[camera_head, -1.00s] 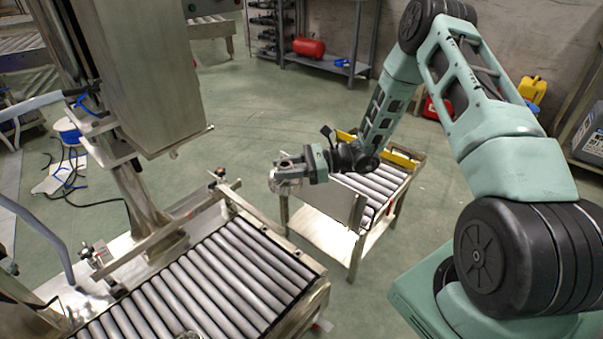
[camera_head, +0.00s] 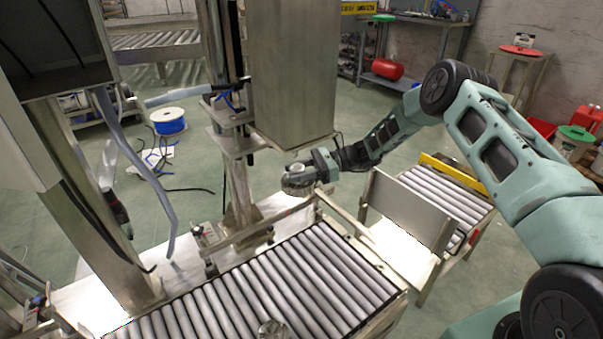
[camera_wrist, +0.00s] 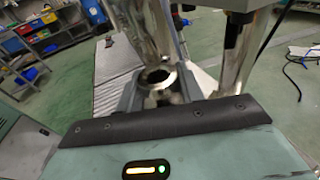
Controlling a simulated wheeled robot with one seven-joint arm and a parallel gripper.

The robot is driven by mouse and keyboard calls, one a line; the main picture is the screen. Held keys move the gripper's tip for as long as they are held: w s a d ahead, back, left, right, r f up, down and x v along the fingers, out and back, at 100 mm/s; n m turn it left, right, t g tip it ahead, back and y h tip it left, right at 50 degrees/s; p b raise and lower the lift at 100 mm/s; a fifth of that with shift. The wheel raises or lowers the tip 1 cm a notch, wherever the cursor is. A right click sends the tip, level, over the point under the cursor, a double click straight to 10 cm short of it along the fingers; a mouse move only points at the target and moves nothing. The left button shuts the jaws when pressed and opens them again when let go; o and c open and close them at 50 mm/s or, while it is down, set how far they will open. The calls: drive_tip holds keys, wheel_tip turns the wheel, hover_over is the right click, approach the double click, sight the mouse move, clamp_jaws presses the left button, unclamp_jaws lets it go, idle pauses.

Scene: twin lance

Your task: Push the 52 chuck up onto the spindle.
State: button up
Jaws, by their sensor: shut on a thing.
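My gripper (camera_head: 300,180) is shut on a shiny round metal piece, which I take to be the 52 chuck (camera_head: 297,190). In the head view it is just below the lower edge of the tall steel housing (camera_head: 292,75). In the wrist view the chuck (camera_wrist: 160,78) sits between the two dark fingers of my gripper (camera_wrist: 158,92), its round open top facing up. A shiny upright metal part (camera_wrist: 147,28) shows behind and above the chuck there. I cannot tell whether they touch. I cannot clearly make out the spindle; the housing may hide it.
A roller conveyor (camera_head: 300,280) runs below, with a small round metal thing (camera_head: 272,328) at its front edge. A steel post (camera_head: 238,185) stands left of my gripper. A second roller conveyor (camera_head: 445,195) with an upright plate (camera_head: 408,212) stands to the right.

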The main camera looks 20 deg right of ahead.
sight(295, 157)
drive_tip(key=shift+a+r, duration=0.1)
drive_tip(key=shift+a, duration=0.3)
drive_tip(key=shift+w+g+b, duration=0.1)
drive_tip(key=shift+g+b, duration=0.2)
drive_tip(key=shift+r+p, duration=0.8)
drive_tip(key=shift+r, duration=0.45)
drive_tip(key=shift+r+p, duration=1.35)
drive_tip(key=shift+r, duration=0.45)
idle(0.8)
drive_tip(key=o, duration=1.3)
drive_tip(key=shift+o, duration=0.2)
drive_tip(key=shift+f, duration=0.15)
drive_tip(key=shift+d, duration=0.1)
drive_tip(key=d+r+b, duration=0.1)
drive_tip(key=d+r, duration=0.1)
drive_tip(key=d, duration=1.5)
drive_tip(key=shift+s, duration=0.2)
drive_tip(key=shift+r, duration=0.1)
